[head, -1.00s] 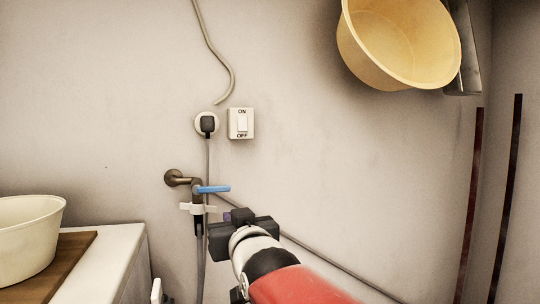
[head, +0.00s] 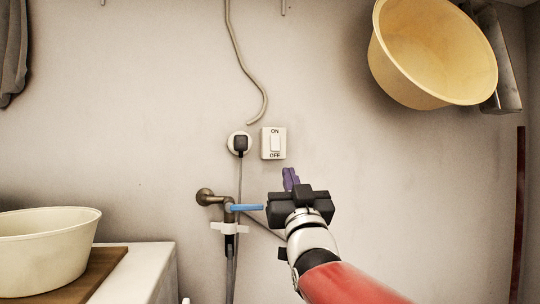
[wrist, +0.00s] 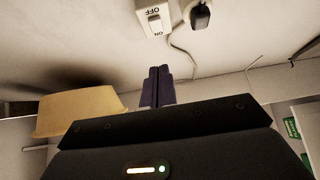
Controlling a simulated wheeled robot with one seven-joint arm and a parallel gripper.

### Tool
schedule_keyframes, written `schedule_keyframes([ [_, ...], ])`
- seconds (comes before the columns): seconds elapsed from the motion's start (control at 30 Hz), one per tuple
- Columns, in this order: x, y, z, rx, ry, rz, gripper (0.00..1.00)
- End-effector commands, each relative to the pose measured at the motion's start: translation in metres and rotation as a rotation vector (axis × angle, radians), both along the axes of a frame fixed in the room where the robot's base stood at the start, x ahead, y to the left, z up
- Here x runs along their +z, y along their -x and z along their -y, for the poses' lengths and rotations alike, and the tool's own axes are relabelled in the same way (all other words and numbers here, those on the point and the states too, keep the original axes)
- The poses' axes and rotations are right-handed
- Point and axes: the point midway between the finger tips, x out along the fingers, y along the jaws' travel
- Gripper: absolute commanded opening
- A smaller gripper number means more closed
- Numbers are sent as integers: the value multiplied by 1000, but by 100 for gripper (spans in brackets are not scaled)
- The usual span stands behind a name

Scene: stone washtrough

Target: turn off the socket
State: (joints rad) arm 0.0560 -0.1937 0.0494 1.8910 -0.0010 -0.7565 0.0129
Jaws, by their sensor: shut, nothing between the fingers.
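The white wall switch (head: 265,151), marked ON at the top and OFF at the bottom, is on the wall. Which way its rocker is pressed I cannot tell. Just left of it is a round white socket (head: 230,148) with a black plug (head: 240,143) in it. My gripper (head: 290,178) is shut and empty, its purple fingers pointing up below the switch, apart from it in the picture. In the wrist view the fingers (wrist: 157,86) show below the upside-down switch (wrist: 144,18), with the plug (wrist: 201,17) to its right.
A brass tap (head: 207,197) with a blue lever (head: 246,207) and a hose is left of my gripper. A yellow basin (head: 420,60) hangs upper right. A cream bowl (head: 45,250) stands on a board (head: 108,262) at left.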

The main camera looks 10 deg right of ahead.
Motion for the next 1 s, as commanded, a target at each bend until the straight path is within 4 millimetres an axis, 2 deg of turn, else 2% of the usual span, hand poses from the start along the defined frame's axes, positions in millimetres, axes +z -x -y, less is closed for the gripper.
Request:
schedule_keyframes([
  [0.47,57,-77,0,-1,-1,-3,0],
  [0.7,50,-108,0,-1,-1,-2,0],
  [1.0,48,-115,0,0,0,-1,0],
])
